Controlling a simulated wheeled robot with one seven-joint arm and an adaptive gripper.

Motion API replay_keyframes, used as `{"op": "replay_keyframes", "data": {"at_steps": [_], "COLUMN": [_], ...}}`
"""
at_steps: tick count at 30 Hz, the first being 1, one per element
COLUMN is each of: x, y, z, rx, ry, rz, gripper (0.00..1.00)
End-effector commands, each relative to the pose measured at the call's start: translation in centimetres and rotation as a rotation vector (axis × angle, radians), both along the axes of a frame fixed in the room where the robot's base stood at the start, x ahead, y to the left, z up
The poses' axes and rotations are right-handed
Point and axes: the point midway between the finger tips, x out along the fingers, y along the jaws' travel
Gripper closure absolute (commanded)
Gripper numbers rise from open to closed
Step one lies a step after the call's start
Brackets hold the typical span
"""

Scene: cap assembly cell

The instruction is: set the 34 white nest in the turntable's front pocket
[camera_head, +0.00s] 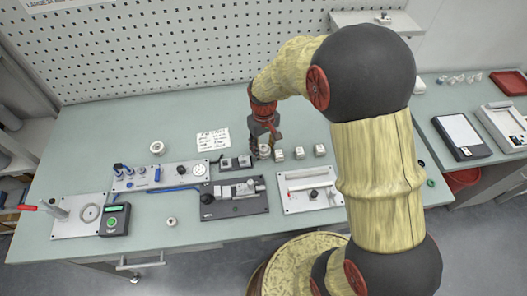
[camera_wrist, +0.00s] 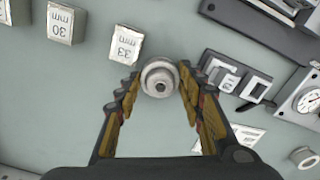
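My gripper (camera_wrist: 159,75) points down over the bench with its fingers apart. A round pale grey-white piece with a raised centre (camera_wrist: 160,78) sits between the fingertips, with narrow gaps at its sides; it also shows below my gripper in the head view (camera_head: 265,152). I can read no 34 on it. A block marked 33 mm (camera_wrist: 126,45) and one marked 30 mm (camera_wrist: 65,22) are beside it. A third block (camera_wrist: 14,12) is cut off at the corner. I cannot clearly identify the turntable or its front pocket.
Plates with fixtures lie left and front of my gripper: a dark clamp plate (camera_head: 234,210), a plate with blue knobs (camera_head: 130,183) and a white rail plate (camera_head: 307,203). A red-handled plate (camera_head: 62,228) is far left. A pegboard (camera_head: 190,45) stands behind.

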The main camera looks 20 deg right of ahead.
Motion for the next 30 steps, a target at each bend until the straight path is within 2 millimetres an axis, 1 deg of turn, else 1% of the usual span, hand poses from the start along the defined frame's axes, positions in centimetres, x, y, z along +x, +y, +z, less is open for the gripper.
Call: {"op": "replay_keyframes", "data": {"at_steps": [2, 15, 23, 26, 30], "x": [0.0, 0.0, 0.0, 0.0, 0.0], "y": [0.0, 0.0, 0.0, 0.0, 0.0], "z": [0.0, 0.0, 0.4, 1.1, 2.7], "rx": [0.0, 0.0, 0.0, 0.0, 0.0], "ry": [0.0, 0.0, 0.0, -0.001, -0.001], "rz": [0.0, 0.0, 0.0, 0.0, 0.0], "gripper": [0.68, 0.93, 0.93, 0.93, 0.93]}}
